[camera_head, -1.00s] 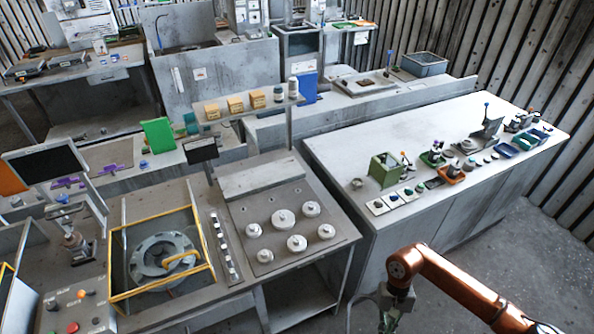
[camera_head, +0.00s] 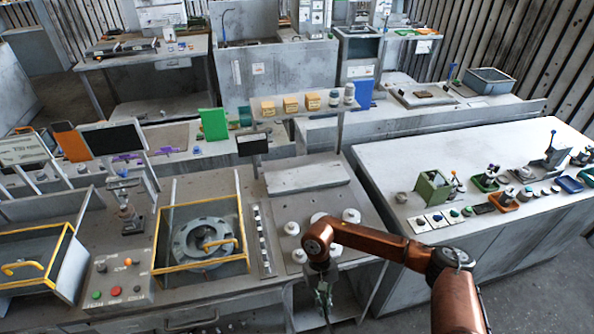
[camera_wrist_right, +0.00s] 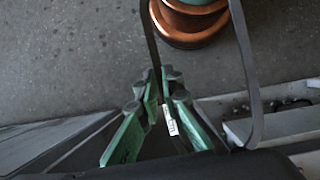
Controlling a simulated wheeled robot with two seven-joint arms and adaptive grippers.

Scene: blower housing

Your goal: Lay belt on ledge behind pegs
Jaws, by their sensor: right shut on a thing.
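My right gripper (camera_head: 324,298) hangs in front of the bench with the round white pegs (camera_head: 351,215). In the right wrist view its green-padded fingers (camera_wrist_right: 166,108) are shut on a dark belt (camera_wrist_right: 251,90). The belt hangs as a long loop, with one strand at the fingers and the other off to the right. The belt is hard to make out in the head view. A raised grey ledge (camera_head: 305,178) runs along the back of the peg panel, behind the pegs, and its top looks bare. My arm hides some of the pegs. My left gripper is not in view.
A yellow-edged frame around a round metal housing (camera_head: 205,240) lies left of the pegs. A small dark screen (camera_head: 252,145) stands behind the ledge. At the right, a white-topped counter (camera_head: 400,160) carries a green box (camera_head: 434,188) and small parts.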

